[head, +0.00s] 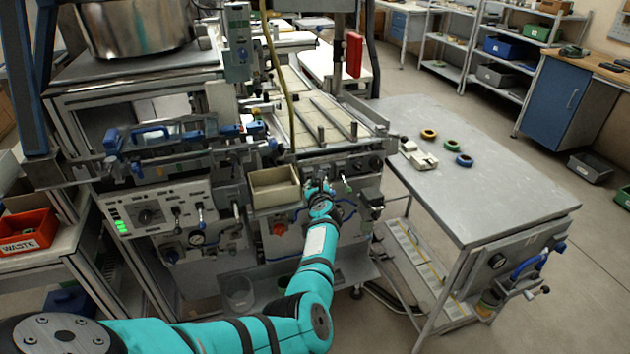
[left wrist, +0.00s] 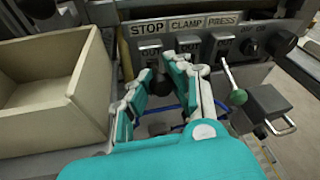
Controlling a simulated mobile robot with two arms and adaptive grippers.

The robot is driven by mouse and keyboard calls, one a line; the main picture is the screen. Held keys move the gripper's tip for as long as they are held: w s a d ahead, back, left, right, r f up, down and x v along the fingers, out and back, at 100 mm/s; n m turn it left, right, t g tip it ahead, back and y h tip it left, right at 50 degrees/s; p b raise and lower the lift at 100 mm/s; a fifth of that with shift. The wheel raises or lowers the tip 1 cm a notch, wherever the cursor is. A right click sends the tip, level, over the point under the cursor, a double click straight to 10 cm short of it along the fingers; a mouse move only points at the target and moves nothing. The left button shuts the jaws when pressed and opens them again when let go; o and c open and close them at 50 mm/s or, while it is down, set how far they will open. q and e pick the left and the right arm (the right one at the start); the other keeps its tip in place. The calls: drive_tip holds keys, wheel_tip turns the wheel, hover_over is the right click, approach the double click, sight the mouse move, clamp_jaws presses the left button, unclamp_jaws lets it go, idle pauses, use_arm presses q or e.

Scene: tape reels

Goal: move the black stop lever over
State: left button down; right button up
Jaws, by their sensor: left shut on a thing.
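My left gripper (head: 319,186) is at the front panel of the machine, below the conveyor end. In the left wrist view its fingers (left wrist: 157,70) are closed around the black stop lever (left wrist: 160,85), under the STOP label (left wrist: 147,28). Most of the lever is hidden between the fingers, so its exact tilt cannot be told. CLAMP (left wrist: 187,23) and PRESS (left wrist: 222,19) labels are to the right of STOP. My right gripper is not in view.
A beige open bin (left wrist: 48,85) is close to the left of the fingers. A lever with a green knob (left wrist: 238,97) stands close to the right. A grey table (head: 480,185) with several tape reels is to the right of the machine.

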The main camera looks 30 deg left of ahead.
use_arm(q)
drive_tip(key=shift+w+r, duration=0.15)
drive_tip(key=shift+r, duration=0.2)
drive_tip(key=c, duration=1.4)
unclamp_jaws()
drive_tip(key=shift+c, duration=0.2)
drive_tip(key=shift+f, duration=0.15)
drive_tip(key=shift+r, duration=5)
